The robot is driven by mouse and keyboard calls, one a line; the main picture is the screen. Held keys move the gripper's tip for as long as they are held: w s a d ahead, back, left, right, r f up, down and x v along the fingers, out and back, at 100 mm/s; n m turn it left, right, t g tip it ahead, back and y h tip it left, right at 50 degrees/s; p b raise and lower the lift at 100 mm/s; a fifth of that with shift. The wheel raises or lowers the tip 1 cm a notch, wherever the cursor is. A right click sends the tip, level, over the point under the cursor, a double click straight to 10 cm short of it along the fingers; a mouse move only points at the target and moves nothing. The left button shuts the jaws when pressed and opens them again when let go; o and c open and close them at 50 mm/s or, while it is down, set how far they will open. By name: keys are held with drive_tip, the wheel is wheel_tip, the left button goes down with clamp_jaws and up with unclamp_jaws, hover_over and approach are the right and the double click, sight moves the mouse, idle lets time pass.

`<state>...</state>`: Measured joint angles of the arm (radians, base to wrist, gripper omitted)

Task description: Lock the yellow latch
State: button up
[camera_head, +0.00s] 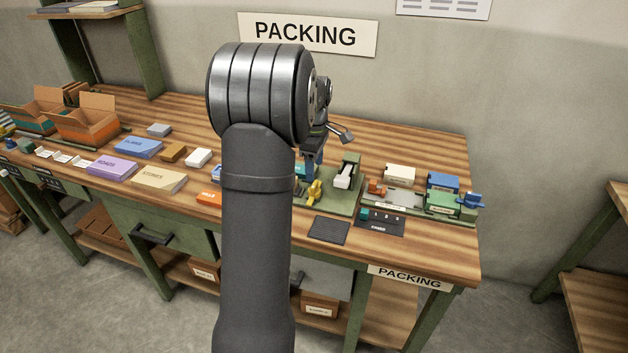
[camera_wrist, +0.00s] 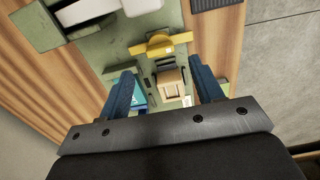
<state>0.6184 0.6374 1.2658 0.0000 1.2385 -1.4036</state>
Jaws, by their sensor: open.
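The yellow latch (camera_wrist: 160,44) lies across a green fixture plate (camera_wrist: 118,45) in the wrist view, just beyond my fingertips. In the head view the yellow latch (camera_head: 314,192) stands at the front of the same plate, right of my arm. My gripper (camera_wrist: 165,78) is open and empty, its two blue fingers spread over the fixture. A small tan block (camera_wrist: 170,83) and a teal piece show between the fingers, below them. The yellow latch is outside the jaws. In the head view my arm hides part of the fixture and most of my gripper.
A white-topped lever (camera_head: 344,176) stands on the green plate, right of the latch. A dark mat (camera_head: 329,230) lies in front. More green fixtures with white and blue blocks (camera_head: 443,181) stand to the right. Books and orange cartons (camera_head: 87,124) are at the left. A wall rises behind the table.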

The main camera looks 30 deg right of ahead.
sight(314, 184)
wheel_tip(314, 184, down, 6)
drive_tip(key=shift+r, duration=0.1)
drive_tip(key=c, duration=1)
